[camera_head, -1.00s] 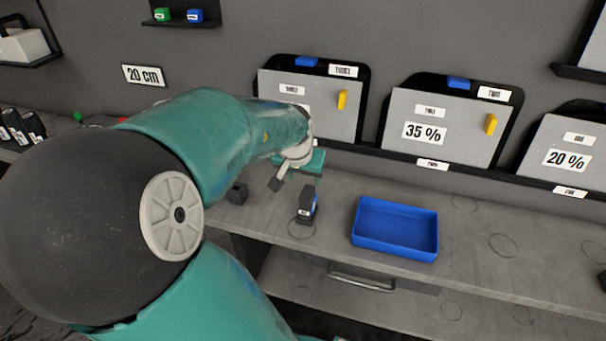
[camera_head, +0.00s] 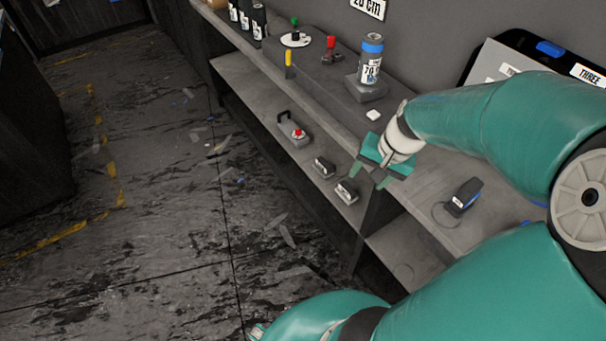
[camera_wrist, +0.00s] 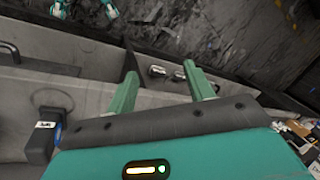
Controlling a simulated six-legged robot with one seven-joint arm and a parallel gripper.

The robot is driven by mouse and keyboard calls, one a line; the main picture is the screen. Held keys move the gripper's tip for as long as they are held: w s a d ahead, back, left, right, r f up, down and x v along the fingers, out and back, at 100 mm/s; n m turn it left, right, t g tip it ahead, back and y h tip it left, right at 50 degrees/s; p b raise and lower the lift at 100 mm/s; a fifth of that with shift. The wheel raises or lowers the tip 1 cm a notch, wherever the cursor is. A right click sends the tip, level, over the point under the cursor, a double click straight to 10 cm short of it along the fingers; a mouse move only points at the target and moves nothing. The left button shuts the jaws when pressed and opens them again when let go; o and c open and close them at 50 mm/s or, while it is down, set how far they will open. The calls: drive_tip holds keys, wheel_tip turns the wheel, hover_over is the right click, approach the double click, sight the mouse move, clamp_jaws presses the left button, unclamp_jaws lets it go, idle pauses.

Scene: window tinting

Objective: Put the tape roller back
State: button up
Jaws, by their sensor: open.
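A small black block-shaped device with a white label and blue part (camera_head: 463,196) sits on the grey counter, beside or on a faint marked circle; it also shows at the left of the wrist view (camera_wrist: 42,137). I cannot tell for sure that it is the tape roller. My gripper (camera_head: 369,176) is left of it, near the counter's front edge, apart from it. In the wrist view my gripper's two teal fingers (camera_wrist: 160,72) are spread with nothing between them.
Two small dark devices (camera_head: 322,167) (camera_head: 346,191) and a red-knobbed device (camera_head: 295,133) stand on the lower shelf. A labelled can (camera_head: 371,62) stands on a grey block at the back. Panels lean against the wall at right. The floor at left is open, with scattered scraps.

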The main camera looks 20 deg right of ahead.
drive_tip(key=s+a+r+n+t+h, duration=0.1)
drive_tip(key=a+r+n, duration=0.3)
drive_tip(key=a, duration=0.5)
drive_tip(key=s+a+r+n+t, duration=0.1)
drive_tip(key=s+a+r+n, duration=0.2)
drive_tip(key=a+r, duration=0.6)
drive_tip(key=shift+a+r+n+t+h, duration=0.15)
drive_tip(key=shift+a+n+t+h, duration=0.25)
drive_tip(key=shift+n, duration=0.5)
